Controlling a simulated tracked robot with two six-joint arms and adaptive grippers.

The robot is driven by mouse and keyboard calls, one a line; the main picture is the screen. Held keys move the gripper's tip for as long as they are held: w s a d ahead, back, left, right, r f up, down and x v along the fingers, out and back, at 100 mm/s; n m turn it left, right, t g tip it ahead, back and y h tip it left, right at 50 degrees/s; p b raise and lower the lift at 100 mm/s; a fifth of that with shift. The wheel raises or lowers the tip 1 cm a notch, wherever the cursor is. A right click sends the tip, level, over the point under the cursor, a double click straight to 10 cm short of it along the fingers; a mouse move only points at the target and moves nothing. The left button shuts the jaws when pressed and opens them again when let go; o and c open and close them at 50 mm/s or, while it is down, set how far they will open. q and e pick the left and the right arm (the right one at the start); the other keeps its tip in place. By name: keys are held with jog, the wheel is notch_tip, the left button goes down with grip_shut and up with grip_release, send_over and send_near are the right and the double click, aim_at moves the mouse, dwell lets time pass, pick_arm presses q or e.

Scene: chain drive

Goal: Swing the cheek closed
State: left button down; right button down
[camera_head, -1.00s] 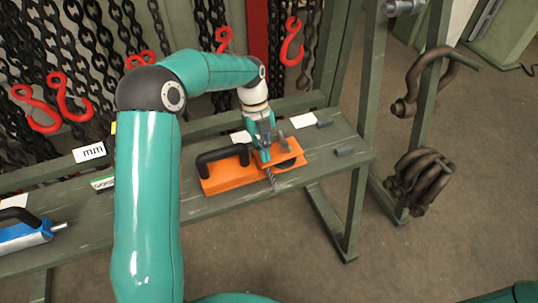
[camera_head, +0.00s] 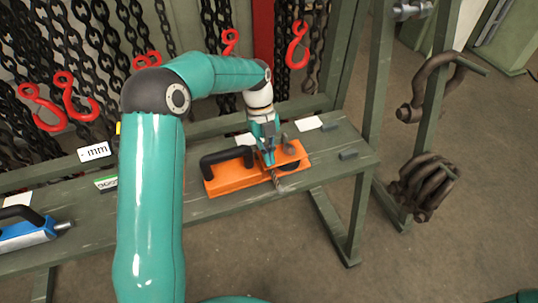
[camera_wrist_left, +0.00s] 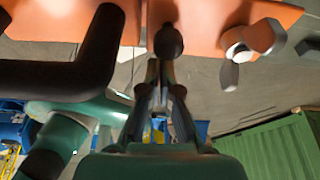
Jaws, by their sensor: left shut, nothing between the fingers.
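An orange tool (camera_head: 225,179) with a black handle (camera_head: 226,157) lies on the green bench. A metal drill-like bit (camera_head: 277,181) sticks out at its front edge, beside a dark round part. I cannot clearly tell which orange part is the cheek. My left gripper (camera_head: 269,160) points down at the right half of the tool, its fingers shut and empty. In the left wrist view the shut fingertips (camera_wrist_left: 160,70) are beside a dark round knob (camera_wrist_left: 168,42); contact is unclear. My right gripper is out of view.
A blue tool (camera_head: 28,234) lies at the bench's left end. Chains and red hooks (camera_head: 297,45) hang behind. The bench (camera_head: 335,171) is mostly clear at right.

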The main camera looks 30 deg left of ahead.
pick_arm(q)
notch_tip(320, 180, up, 10)
jog(key=shift+f, duration=0.15)
dwell(0.4)
dwell(0.4)
